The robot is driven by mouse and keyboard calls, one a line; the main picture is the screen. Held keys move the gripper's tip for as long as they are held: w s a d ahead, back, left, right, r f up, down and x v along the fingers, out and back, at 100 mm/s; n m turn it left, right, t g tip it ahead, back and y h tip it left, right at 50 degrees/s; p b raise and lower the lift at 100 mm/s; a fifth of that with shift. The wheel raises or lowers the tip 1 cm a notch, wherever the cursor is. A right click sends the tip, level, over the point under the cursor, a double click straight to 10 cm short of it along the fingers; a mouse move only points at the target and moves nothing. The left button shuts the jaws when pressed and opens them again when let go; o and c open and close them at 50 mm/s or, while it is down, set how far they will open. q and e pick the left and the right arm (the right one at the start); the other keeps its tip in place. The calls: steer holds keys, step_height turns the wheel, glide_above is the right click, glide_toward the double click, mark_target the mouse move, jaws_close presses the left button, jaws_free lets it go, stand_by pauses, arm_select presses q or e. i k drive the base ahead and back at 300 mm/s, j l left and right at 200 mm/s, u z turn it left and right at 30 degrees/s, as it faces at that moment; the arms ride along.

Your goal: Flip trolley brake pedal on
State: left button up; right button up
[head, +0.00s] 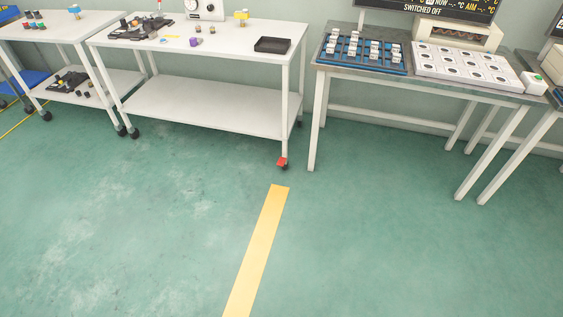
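The white trolley (204,106) stands near the back wall, with an upper top and a lower shelf on dark castors. A small red brake pedal (281,162) shows at the castor of its front right leg, close to the floor. Its exact tilt is too small to tell. The front left castor (134,131) shows no red pedal. Neither of my grippers is in the head view.
A black tray (272,45) lies on the trolley top. A workbench (436,83) with a blue rack (361,53) and white block tray (466,64) stands right. Another trolley (74,30) stands left. Green floor (150,230) with a yellow stripe (259,246) is clear.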

mark_target(280, 162)
steer(key=i+z, duration=0.15)
steer(key=i, duration=0.5)
steer(key=i+j+z, duration=0.15)
steer(key=i, duration=0.45)
steer(key=i+j+z, duration=0.15)
steer(key=i, duration=0.45)
